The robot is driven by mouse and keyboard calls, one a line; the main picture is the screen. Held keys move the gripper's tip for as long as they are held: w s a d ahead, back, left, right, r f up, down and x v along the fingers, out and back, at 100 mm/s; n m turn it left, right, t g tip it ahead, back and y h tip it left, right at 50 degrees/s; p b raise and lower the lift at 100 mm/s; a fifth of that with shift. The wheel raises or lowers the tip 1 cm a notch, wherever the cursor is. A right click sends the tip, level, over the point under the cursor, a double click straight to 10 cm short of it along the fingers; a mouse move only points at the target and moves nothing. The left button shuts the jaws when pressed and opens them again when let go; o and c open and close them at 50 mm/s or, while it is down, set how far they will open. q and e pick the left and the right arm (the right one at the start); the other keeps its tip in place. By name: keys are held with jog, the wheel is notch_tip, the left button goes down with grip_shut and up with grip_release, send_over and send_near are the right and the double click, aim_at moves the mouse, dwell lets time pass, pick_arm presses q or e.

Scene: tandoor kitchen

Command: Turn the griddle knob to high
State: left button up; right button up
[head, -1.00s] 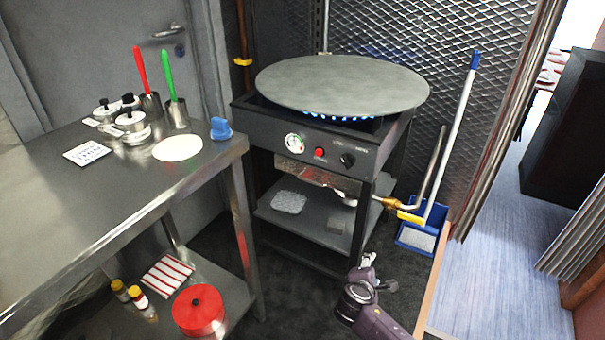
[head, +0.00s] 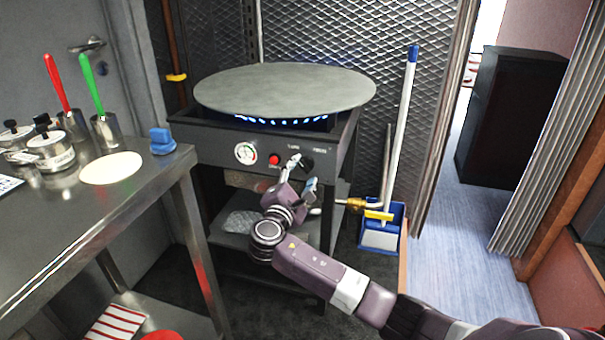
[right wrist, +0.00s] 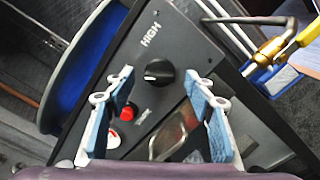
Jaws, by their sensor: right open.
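The griddle knob (right wrist: 159,72) is round and black with a white mark across it, on the dark front panel beside a "HIGH" label (right wrist: 150,35). In the head view the knob (head: 307,161) shows just behind my fingers. The griddle (head: 285,88) is a wide grey round plate above lit blue flames. My right gripper (head: 300,173) is in front of the panel. In the right wrist view its two blue-padded fingers (right wrist: 160,88) are open, with the knob between and slightly beyond their tips. I see no contact. My left gripper is not in view.
A red button (head: 274,159) and a gauge (head: 246,153) sit left of the knob. A brass gas fitting (head: 355,203) sticks out at right, near a blue dustpan (head: 382,238). A steel table (head: 110,215) stands at left.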

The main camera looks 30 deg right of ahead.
jog(key=shift+x, duration=0.8)
jog(key=c, duration=1.2)
jog(key=shift+o, duration=0.2)
